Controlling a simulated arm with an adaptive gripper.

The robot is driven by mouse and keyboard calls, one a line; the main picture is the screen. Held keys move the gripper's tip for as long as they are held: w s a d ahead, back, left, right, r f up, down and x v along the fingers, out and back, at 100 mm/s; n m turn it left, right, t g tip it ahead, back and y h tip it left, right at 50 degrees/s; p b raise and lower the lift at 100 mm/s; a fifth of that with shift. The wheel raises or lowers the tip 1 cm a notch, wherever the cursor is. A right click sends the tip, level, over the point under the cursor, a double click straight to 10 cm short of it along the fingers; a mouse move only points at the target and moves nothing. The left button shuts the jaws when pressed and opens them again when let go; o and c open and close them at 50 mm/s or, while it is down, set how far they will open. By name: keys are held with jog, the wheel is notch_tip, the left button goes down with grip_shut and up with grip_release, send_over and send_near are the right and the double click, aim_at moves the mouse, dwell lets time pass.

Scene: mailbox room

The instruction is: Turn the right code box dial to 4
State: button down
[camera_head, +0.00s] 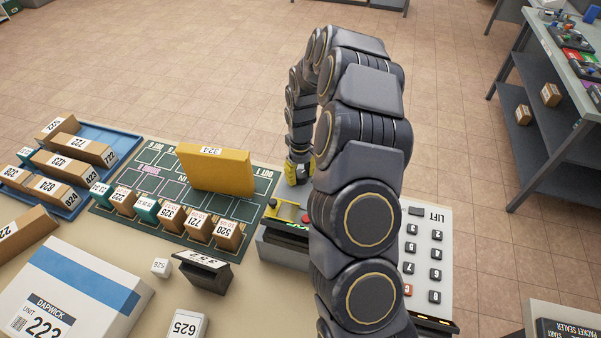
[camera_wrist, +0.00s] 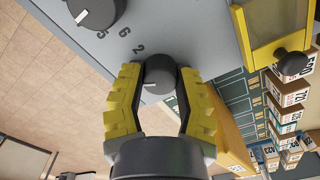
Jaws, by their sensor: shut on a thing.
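In the wrist view a grey panel (camera_wrist: 195,22) carries two dark dials. My gripper (camera_wrist: 160,95), with yellow ribbed fingers, has one finger on each side of the nearer dial (camera_wrist: 160,72) and is shut on it. A short white mark shows on this dial's face, angled to the left. The digits 2, 6 and 5 show on the panel near the dials. The other dial (camera_wrist: 97,10), with a white pointer, is cut by the top edge. In the head view my gripper (camera_head: 296,172) is small and partly behind my arm; the dials are hidden there.
A yellow-framed part with a black knob (camera_wrist: 281,54) sits beside the dials. A green sorting mat (camera_head: 140,237) with small boxes and a yellow package (camera_head: 215,172) lies left of my arm. A white keypad panel (camera_head: 425,255) is at right. A blue tray (camera_head: 122,137) holds parcels.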

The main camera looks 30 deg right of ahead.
aim_at(300, 174)
jog(key=n, duration=0.5)
jog(key=shift+f+n, duration=0.1)
jog(key=shift+n, duration=0.2)
dwell(0.4)
jog(key=c, duration=0.6)
grip_release()
jog(key=shift+c, duration=0.2)
notch_tip(300, 174, up, 12)
